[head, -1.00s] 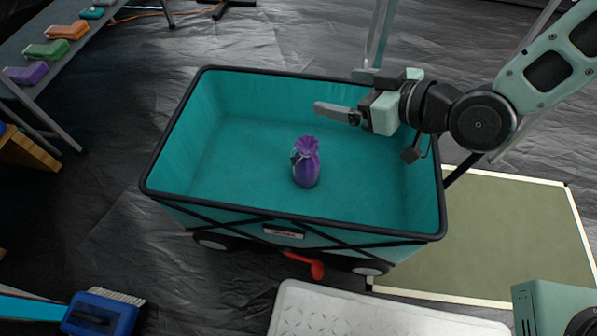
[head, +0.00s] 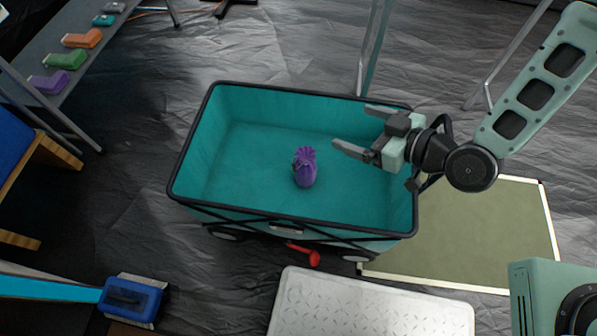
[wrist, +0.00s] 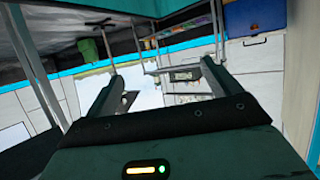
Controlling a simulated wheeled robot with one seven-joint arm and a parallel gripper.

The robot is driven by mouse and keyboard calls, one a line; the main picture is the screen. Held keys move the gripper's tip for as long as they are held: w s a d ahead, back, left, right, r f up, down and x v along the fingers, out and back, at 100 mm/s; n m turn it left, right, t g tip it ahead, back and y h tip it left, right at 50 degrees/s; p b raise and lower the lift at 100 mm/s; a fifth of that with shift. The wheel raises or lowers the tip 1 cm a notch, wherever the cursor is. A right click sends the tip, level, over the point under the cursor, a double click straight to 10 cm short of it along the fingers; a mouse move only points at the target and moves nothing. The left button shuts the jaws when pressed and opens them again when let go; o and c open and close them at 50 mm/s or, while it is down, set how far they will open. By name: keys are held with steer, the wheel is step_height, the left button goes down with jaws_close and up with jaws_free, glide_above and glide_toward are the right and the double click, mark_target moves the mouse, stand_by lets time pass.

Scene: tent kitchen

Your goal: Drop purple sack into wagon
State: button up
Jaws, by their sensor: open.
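The purple sack (head: 305,168) stands upright on the floor of the teal wagon (head: 240,208), near its middle. My gripper (head: 358,128) is open and empty, with its fingers pointing left over the right part of the wagon. The sack is to the left of and below the fingertips, apart from them. In the wrist view my gripper (wrist: 155,75) shows two spread fingers with nothing between them; neither the sack nor the wagon can be made out there.
A grey table (head: 62,30) at upper left bears several coloured items. A blue brush (head: 132,298) is at lower left. A white textured platform (head: 370,305) lies in front of the wagon, and an olive mat (head: 480,235) lies to its right. Metal legs (head: 376,45) stand behind the wagon.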

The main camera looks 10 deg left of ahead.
steer(key=p+v, duration=0.1)
steer(key=v, duration=0.2)
steer(key=shift+s+d, duration=0.1)
steer(key=shift+d, duration=0.1)
stand_by(0.5)
